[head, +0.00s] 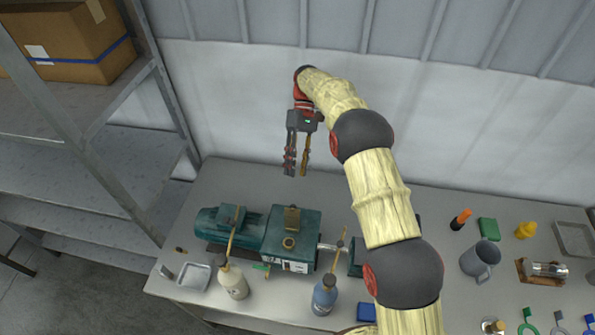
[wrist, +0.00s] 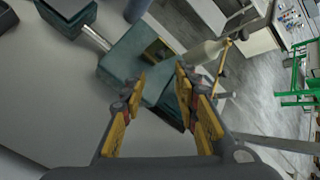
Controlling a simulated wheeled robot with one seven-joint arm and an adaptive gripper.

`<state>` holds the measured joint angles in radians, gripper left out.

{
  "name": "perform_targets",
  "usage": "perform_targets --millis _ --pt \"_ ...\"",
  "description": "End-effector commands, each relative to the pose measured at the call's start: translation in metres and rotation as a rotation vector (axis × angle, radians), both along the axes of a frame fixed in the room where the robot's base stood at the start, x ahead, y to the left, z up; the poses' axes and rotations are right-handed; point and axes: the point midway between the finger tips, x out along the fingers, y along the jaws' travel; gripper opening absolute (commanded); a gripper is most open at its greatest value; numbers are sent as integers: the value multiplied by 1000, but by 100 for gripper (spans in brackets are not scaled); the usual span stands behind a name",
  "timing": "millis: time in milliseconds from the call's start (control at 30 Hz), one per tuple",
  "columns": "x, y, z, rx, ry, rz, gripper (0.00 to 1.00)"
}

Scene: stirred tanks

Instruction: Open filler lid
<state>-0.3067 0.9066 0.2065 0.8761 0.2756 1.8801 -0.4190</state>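The green gearbox housing (head: 306,232) stands on the bench, with a brass-coloured square plate (head: 291,216) towards its back and a round brass fitting (head: 289,243) in front of it. I take the brass part to be the filler lid; its hinge and whether it is raised are too small to tell. In the wrist view the housing (wrist: 125,62) lies beyond the fingertips, with the brass part (wrist: 157,50) on it. My gripper (head: 296,172) is open and empty, pointing down, above and behind the housing. In the wrist view my open fingers (wrist: 160,82) touch nothing.
A cream bottle (head: 233,284) and a blue bottle (head: 324,298), both with upright spouts, stand in front of the housing. A green motor (head: 216,224) adjoins it on the left. A shelf (head: 120,160) is at left. A grey mug (head: 480,260) and small items are at right.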

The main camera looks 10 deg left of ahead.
Motion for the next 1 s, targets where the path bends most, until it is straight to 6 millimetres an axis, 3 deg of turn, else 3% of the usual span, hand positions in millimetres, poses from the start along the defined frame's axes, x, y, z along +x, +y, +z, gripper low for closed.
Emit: perform_targets --millis 167,300,467,767,1000 --pt "-3 19 40 21 -61 30 19" --pt "-28 25 78 11 -99 68 11" --pt "-52 24 95 -62 -210 46 2" --pt "-77 1 82 -270 -531 -204 0" --pt "-70 -22 39 -370 -766 -540 0"
